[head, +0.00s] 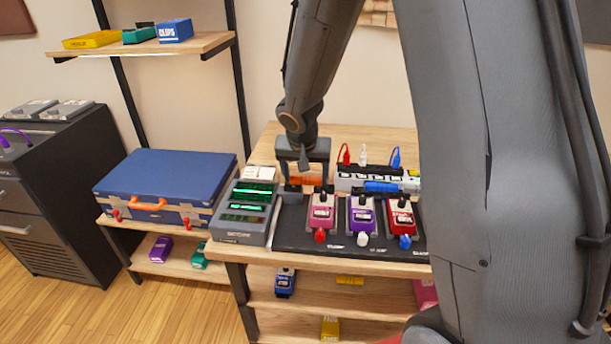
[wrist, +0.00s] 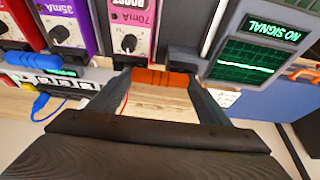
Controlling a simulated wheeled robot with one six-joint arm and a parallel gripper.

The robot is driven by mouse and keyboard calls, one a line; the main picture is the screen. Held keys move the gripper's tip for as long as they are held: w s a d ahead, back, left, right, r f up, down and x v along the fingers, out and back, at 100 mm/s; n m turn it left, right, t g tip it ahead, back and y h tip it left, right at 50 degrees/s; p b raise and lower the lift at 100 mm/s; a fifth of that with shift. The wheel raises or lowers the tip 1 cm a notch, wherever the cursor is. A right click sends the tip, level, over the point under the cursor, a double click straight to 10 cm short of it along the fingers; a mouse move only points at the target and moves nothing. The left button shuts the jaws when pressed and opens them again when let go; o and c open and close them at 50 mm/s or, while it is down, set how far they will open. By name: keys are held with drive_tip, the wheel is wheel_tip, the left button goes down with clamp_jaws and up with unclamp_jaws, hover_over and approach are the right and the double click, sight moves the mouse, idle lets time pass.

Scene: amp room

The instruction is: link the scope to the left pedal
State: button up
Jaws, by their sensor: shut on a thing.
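My gripper (head: 306,172) is shut on an orange link piece (head: 308,181), which spans between the fingers in the wrist view (wrist: 160,77). It is at the back of the pedal board (head: 289,240), between the scope and the left pedal; I cannot tell whether it touches either. The scope (head: 241,222) is a grey box with green screens; in the wrist view its screen (wrist: 272,28) reads NO SIGNAL.
A purple pedal (head: 361,216) and a red pedal (head: 400,217) stand to the right. A blue link piece (head: 381,187) lies behind them, before a white power strip (head: 348,182) with plugs. A blue case (head: 168,178) is to the left. My arm hides the right side.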

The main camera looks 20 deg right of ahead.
drive_tip(key=shift+f+b, duration=0.1)
drive_tip(key=shift+b, duration=0.25)
idle(0.6)
drive_tip(key=o, duration=1.3)
drive_tip(key=shift+r+p, duration=2.75)
drive_tip(key=shift+r, duration=0.8)
